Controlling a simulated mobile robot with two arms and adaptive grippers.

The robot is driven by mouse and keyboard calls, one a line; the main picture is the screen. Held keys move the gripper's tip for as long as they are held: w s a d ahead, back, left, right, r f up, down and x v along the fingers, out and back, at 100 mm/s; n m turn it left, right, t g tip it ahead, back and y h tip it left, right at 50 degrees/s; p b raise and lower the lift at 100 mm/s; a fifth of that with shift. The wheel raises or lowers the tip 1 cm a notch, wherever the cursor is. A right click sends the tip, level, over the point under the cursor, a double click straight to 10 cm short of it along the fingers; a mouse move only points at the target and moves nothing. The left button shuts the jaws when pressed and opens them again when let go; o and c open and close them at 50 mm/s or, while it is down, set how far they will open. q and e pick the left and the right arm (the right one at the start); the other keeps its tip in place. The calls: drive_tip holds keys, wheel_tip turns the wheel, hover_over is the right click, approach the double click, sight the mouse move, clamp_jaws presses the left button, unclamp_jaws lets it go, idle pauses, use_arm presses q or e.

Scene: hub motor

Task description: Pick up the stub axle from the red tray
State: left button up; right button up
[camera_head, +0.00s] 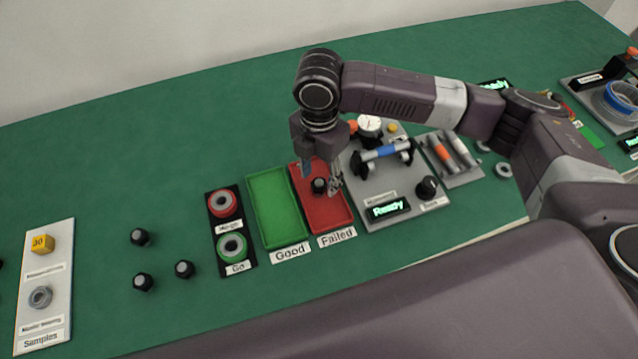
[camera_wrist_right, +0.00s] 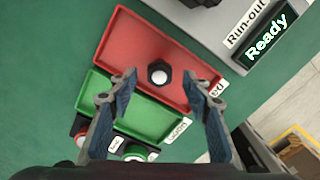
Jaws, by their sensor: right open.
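The stub axle (camera_head: 319,185) is a small dark part with a pale top, and it stands in the red tray (camera_head: 338,219) labelled Failed. In the right wrist view the stub axle (camera_wrist_right: 159,73) shows near the front edge of the red tray (camera_wrist_right: 127,35). My right gripper (camera_head: 321,181) is above the red tray, its fingers around the axle's place in the head view. In the wrist view my right gripper (camera_wrist_right: 163,84) is open, with the axle between and just beyond its fingertips. I cannot tell whether they touch. My left gripper is not in view.
The empty green tray (camera_head: 275,207) labelled Good is left of the red tray. The run-out station (camera_head: 408,205) with a dial gauge stands close on the right. A button panel (camera_head: 220,235) is farther left, then several similar dark parts (camera_head: 140,237) on the open table.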

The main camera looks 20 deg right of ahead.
drive_tip(key=shift+f, duration=1.35)
clamp_jaws()
